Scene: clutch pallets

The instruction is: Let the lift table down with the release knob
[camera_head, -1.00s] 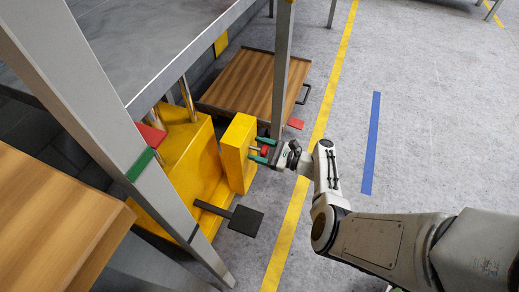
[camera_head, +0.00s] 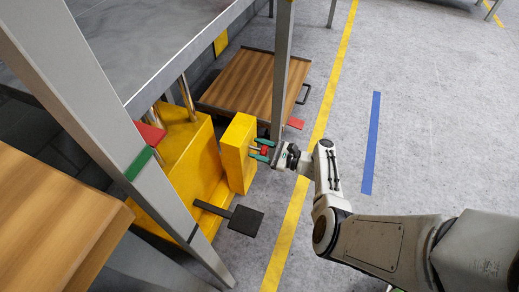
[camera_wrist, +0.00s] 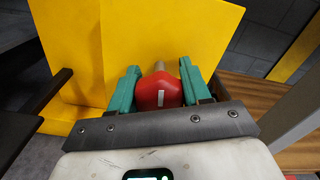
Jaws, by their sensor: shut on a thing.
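The release knob (camera_wrist: 158,92) is red with a white mark on its face and sits on a short metal stem at the yellow housing (camera_head: 239,152). In the head view the knob (camera_head: 264,151) shows small between the fingers. My gripper (camera_head: 263,150) is shut on the knob, with one green finger on each side of it in the wrist view (camera_wrist: 158,90). The lift table (camera_head: 165,45) has a grey top, raised on shiny metal posts above the yellow base (camera_head: 185,165).
A black pedal (camera_head: 245,220) sticks out below the housing. A grey frame leg (camera_head: 283,70) stands just behind my gripper. A wooden cart deck (camera_head: 242,82) lies beyond, and a wooden top (camera_head: 50,220) is at left. The floor at right is clear.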

